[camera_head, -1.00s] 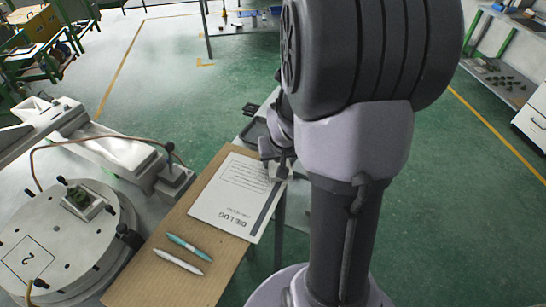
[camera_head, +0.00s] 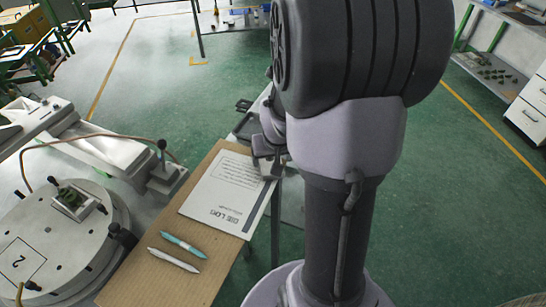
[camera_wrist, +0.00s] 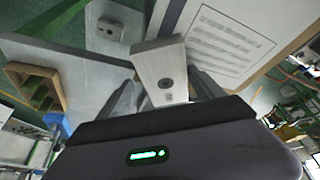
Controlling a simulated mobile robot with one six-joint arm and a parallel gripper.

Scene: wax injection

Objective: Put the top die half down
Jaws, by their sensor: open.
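A light grey metal block with a round hole, which looks like the top die half (camera_wrist: 160,68), shows between the two fingers of my gripper (camera_wrist: 165,88) in the wrist view. The fingers are spread on either side of it; I cannot tell whether they touch it. In the head view my gripper (camera_head: 267,158) is low at the right end of the die log sheet (camera_head: 222,190), partly hidden by my arm. Another grey block with two holes (camera_wrist: 118,28) lies apart from the gripper in the wrist view.
A round plate marked 2 (camera_head: 50,245) carries a small metal block with a green part (camera_head: 75,200) at left. Two pens (camera_head: 180,252) lie on the brown board (camera_head: 160,285). A wooden tray with green pieces (camera_wrist: 38,88) is at the wrist view's left.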

